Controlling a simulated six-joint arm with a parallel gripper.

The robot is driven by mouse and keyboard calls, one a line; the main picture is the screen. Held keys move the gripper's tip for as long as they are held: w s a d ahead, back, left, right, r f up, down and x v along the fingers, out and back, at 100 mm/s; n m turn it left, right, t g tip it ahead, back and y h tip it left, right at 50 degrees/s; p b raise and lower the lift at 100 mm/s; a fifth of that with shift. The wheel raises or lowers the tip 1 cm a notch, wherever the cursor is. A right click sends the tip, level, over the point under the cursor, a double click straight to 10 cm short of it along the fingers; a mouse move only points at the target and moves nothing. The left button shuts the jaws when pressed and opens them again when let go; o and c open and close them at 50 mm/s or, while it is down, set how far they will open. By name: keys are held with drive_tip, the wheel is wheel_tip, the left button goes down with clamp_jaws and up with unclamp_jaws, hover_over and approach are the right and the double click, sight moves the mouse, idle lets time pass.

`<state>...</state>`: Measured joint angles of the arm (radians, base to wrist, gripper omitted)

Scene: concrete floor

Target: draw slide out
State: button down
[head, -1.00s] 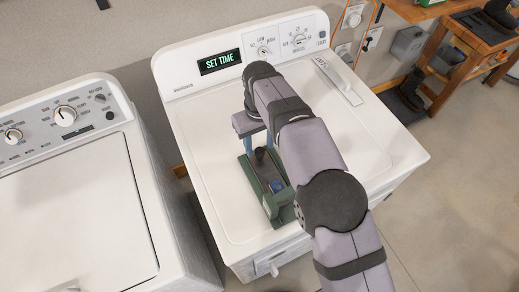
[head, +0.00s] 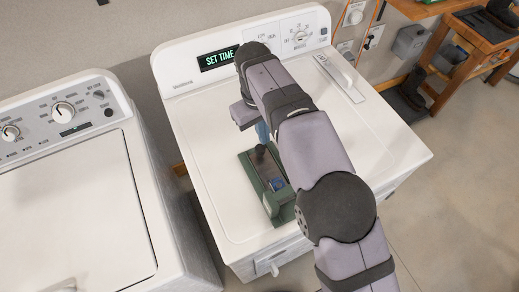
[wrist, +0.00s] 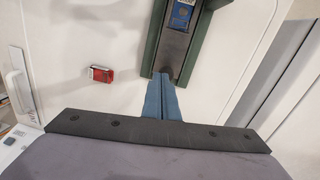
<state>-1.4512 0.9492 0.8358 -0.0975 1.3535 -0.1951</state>
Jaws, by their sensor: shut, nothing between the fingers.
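A long green channel-shaped base (head: 246,170) lies on the right machine's white top. A dark grey slide (head: 266,171) lies in its channel, with a dark knob (head: 260,150) at the back end and a blue patch (head: 277,184) near the front. The slide (wrist: 176,44) and base (wrist: 151,52) also show at the top of the wrist view. My gripper (head: 264,138) has its blue fingers together, empty, at the knob end of the base. In the wrist view the fingertips (wrist: 165,80) point at that end; whether they touch the knob is unclear.
A small red and white box (wrist: 100,74) lies on the machine top, beside the base. A white handle (head: 338,80) is at the back right. A control panel with display (head: 219,60) rises behind. The machine's left top is clear.

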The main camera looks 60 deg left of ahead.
drive_tip(key=d+r+n+t+y+b, duration=0.1)
drive_tip(key=d+r+n+t+y, duration=0.45)
drive_tip(key=n, duration=0.85)
drive_tip(key=s+d+f+n+g+y, duration=0.1)
drive_tip(key=s+d+f+n, duration=0.1)
drive_tip(key=s+d+n, duration=0.2)
drive_tip(key=s+d+f+n+y+b, duration=0.1)
drive_tip(key=s+d+n, duration=0.3)
drive_tip(key=n, duration=0.6)
drive_tip(key=shift+s+f+n+g+y, duration=0.35)
drive_tip(key=shift+s+f+n+y, duration=0.1)
drive_tip(key=shift+f, duration=0.2)
approach(260, 155)
wheel_tip(260, 155, down, 3)
drive_tip(key=shift+f, duration=0.1)
drive_tip(key=shift+w+a+p, duration=0.35)
drive_tip(key=shift+w+a, duration=0.05)
drive_tip(key=shift+a, duration=0.2)
drive_tip(key=shift+w+a+p, duration=0.3)
drive_tip(key=shift+w+a, duration=0.05)
drive_tip(key=shift+a, duration=0.3)
drive_tip(key=shift+w+a, duration=0.25)
drive_tip(key=shift+a, duration=0.3)
